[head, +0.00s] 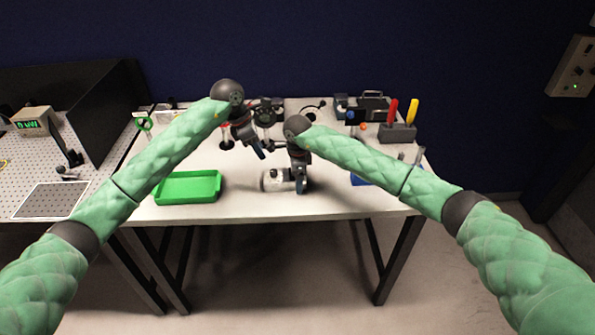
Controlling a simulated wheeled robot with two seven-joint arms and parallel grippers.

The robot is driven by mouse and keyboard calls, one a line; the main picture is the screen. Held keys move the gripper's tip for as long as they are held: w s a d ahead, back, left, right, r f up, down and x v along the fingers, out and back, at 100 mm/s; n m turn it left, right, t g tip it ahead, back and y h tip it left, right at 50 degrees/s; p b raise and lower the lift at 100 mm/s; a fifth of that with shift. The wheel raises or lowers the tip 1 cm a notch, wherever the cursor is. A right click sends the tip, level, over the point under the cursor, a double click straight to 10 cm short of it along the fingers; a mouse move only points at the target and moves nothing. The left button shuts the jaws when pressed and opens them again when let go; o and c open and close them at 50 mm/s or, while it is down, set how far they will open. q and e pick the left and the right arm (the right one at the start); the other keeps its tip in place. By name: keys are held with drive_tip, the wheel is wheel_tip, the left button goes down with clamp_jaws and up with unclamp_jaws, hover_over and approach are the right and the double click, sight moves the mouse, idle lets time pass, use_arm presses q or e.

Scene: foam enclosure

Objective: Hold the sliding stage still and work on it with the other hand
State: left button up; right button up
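A small white and silver device (271,180) sits near the front middle of the white table; I cannot tell whether it is the sliding stage. My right gripper (301,186) points down at its right end, touching or just in front of it. The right fingers are too small and dark to tell open from shut. My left gripper (259,152) is tilted down to the right, above the table and behind the device. It appears apart from the device, with two finger tips showing and nothing visible between them.
A green tray (188,187) lies left of the device. Dark stands and a ring holder are at the back middle. A dark block (398,133) with red and yellow handles stands at back right. A blue item (360,179) is partly hidden by my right arm.

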drive_tip(key=c, duration=1.3)
use_arm(q)
drive_tip(key=shift+o, duration=0.6)
use_arm(e)
drive_tip(key=shift+c, duration=1.1)
use_arm(q)
drive_tip(key=shift+o, duration=0.5)
drive_tip(key=shift+a, duration=0.1)
drive_tip(key=n+t+y, duration=0.2)
drive_tip(key=n, duration=0.1)
approach(273, 171)
drive_tip(key=s+r, duration=0.2)
drive_tip(key=n+t, duration=0.1)
drive_tip(key=n, duration=0.1)
drive_tip(key=w+f+n, duration=0.1)
drive_tip(key=f, duration=0.2)
drive_tip(key=w+d+f+n, duration=0.1)
drive_tip(key=f+n, duration=0.1)
drive_tip(key=f, duration=0.2)
drive_tip(key=w+f+n, duration=0.1)
drive_tip(key=f+n, duration=0.1)
drive_tip(key=f, duration=0.1)
drive_tip(key=shift+w+d+f, duration=0.2)
drive_tip(key=shift+w+d, duration=0.05)
drive_tip(key=shift+w, duration=0.1)
drive_tip(key=shift+c, duration=0.3)
